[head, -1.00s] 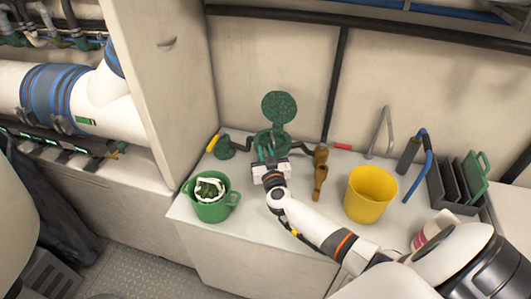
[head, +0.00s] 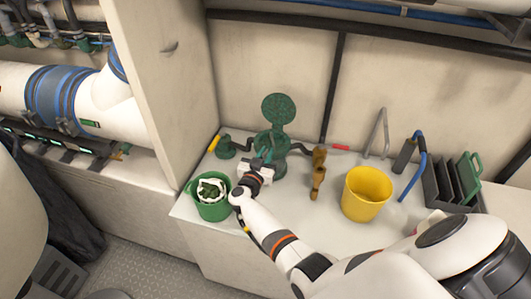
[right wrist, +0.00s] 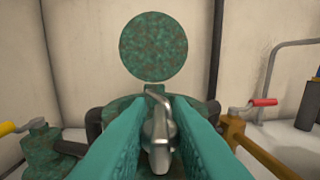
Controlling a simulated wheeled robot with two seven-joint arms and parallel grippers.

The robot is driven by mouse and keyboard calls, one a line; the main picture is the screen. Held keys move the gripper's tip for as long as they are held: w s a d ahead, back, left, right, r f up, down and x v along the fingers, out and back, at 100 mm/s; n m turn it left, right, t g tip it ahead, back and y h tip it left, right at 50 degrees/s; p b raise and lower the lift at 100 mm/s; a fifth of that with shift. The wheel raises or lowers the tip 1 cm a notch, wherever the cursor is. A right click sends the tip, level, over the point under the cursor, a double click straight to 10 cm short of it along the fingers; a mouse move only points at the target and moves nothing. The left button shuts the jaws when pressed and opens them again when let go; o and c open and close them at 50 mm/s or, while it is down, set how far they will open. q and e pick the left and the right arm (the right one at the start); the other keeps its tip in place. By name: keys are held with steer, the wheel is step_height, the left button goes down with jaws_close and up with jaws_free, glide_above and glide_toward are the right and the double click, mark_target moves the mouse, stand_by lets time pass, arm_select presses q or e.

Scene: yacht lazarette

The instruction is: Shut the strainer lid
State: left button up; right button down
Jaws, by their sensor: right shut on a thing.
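The strainer (head: 280,143) is a green pot on the white counter, against the back wall. Its round mottled-green lid (head: 278,108) stands open, upright behind the pot; it faces me in the right wrist view (right wrist: 153,47). My right gripper (head: 263,158) is at the near left side of the strainer, below the lid. In the right wrist view its teal fingers (right wrist: 157,128) are closed around a grey metal latch or handle (right wrist: 158,122) at the strainer's front. The fingers hide much of the pot. My left gripper is out of view.
A green bucket (head: 213,211) holding a white-rimmed item stands close to the left of my wrist. A yellow bucket (head: 366,194) and a bronze valve fitting (head: 318,172) stand to the right. A yellow-handled valve (head: 225,148) is left of the strainer. A dark rack (head: 452,184) is far right.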

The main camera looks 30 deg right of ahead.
mark_target(265, 152)
steer(key=m+g+h+b, duration=0.2)
steer(key=g, duration=0.1)
steer(key=shift+a+f, duration=0.1)
steer(key=shift+f, duration=0.1)
steer(key=shift+r+m+g+h+b, duration=0.2)
steer(key=shift+m+g+h+b, duration=0.2)
steer(key=shift+m+g+b, duration=0.7)
steer(key=shift+g+p, duration=0.3)
steer(key=c, duration=1.3)
jaws_free()
steer(key=shift+r, duration=0.1)
step_height(265, 152, up, 10)
steer(key=p, duration=1)
